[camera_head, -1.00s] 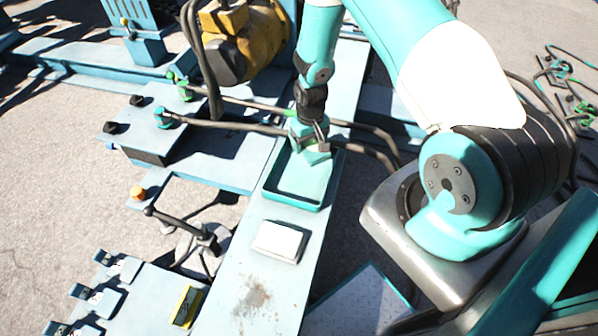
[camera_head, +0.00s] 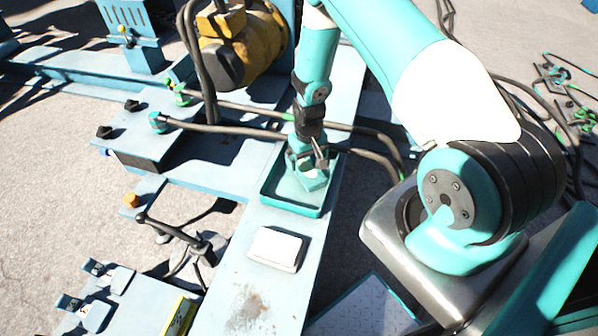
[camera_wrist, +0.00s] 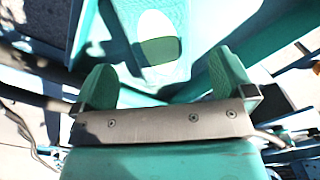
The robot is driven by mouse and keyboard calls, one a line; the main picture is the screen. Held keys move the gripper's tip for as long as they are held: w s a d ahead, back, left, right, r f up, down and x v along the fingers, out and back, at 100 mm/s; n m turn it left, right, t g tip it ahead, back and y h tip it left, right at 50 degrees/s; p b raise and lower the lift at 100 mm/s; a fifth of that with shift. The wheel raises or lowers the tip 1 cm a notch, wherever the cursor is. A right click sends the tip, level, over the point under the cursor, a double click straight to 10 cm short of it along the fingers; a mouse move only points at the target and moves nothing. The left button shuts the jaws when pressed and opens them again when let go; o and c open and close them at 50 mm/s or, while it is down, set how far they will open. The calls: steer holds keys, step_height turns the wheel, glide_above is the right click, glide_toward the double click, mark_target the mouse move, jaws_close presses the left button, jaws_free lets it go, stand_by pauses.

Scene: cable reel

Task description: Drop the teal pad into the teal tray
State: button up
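The teal tray (camera_head: 275,196) sits on the pale blue bench, with its rim turned up. My gripper (camera_head: 314,178) points down over the back right part of the tray. In the wrist view my gripper (camera_wrist: 164,82) has its two teal fingers wide apart with nothing clamped between them. A rounded green-teal pad (camera_wrist: 160,50) lies beyond the fingertips on a light surface that looks like the tray floor, beside a glaring white patch. The pad appears apart from both fingers. In the head view I cannot separate it from the fingers.
A white block (camera_head: 276,249) lies on the bench (camera_head: 247,300) in front of the tray. Dark cables (camera_head: 365,150) run behind and right of the tray. A yellow motor-like drum (camera_head: 243,48) stands at the back. A yellow-edged piece (camera_head: 181,316) is at the front left.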

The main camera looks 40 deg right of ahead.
steer(key=shift+r, duration=0.1)
step_height(320, 180, up, 17)
steer(key=p, duration=0.2)
stand_by(0.3)
steer(key=shift+r, duration=0.1)
steer(key=s+a+r+n+y, duration=0.1)
steer(key=s+a+r+n, duration=0.15)
steer(key=a+r, duration=0.5)
steer(key=s+a+r+n+y, duration=0.15)
steer(key=s+a+r, duration=0.25)
steer(key=a+r, duration=0.4)
steer(key=s+a+r+n+y, duration=0.1)
steer(key=s+a+r+n, duration=0.2)
steer(key=s, duration=0.4)
steer(key=s+a+r+n+y, duration=0.1)
steer(key=s+a+r, duration=0.35)
steer(key=s, duration=0.35)
step_height(320, 180, up, 13)
steer(key=p, duration=1.2)
steer(key=shift+s+d+r, duration=0.2)
steer(key=shift+s+d, duration=0.1)
steer(key=shift+d, duration=0.1)
